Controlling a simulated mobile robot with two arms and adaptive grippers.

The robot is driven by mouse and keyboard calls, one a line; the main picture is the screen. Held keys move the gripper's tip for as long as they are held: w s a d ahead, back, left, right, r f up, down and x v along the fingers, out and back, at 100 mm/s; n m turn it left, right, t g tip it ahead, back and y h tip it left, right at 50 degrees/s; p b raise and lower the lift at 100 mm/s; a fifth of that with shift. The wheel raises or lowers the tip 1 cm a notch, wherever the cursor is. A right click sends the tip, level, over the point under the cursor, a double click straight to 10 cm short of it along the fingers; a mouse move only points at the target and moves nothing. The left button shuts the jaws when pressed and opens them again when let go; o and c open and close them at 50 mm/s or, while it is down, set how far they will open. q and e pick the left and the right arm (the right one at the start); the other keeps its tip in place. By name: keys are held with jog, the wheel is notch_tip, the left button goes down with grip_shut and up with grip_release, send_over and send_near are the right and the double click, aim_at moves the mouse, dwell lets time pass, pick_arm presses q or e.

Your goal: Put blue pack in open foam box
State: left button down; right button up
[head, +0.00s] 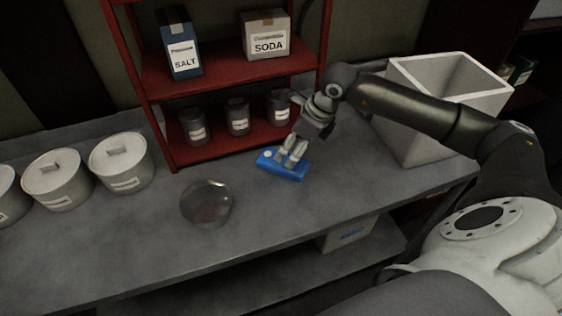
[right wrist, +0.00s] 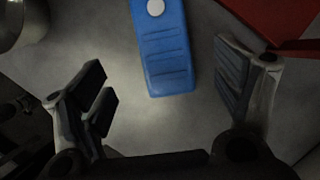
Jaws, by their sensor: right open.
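The blue pack (head: 270,158) lies flat on the grey counter in front of the red shelf. It has a white round spot near one end. My right gripper (head: 291,156) is over the pack in the head view. In the right wrist view the gripper (right wrist: 165,88) is open, and the near end of the blue pack (right wrist: 162,50) lies between the fingers with space on both sides. The open white foam box (head: 408,130) stands on the counter at the right, behind my right arm, which hides part of it. My left gripper is not in view.
A red shelf (head: 220,75) with a salt box, a soda box and several dark jars stands behind the pack. A glass bowl (head: 207,204) sits left of the pack. White lidded tubs (head: 122,162) stand at the left. The counter's front middle is clear.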

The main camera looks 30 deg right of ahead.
aim_at(285, 160)
jog(key=shift+x, duration=0.85)
jog(key=p+x, duration=0.2)
jog(key=x, duration=0.2)
jog(key=shift+w+d, duration=0.15)
jog(key=shift+w+f, duration=0.2)
jog(key=shift+f, duration=0.35)
jog(key=c, duration=1.4)
jog(key=shift+r, duration=0.1)
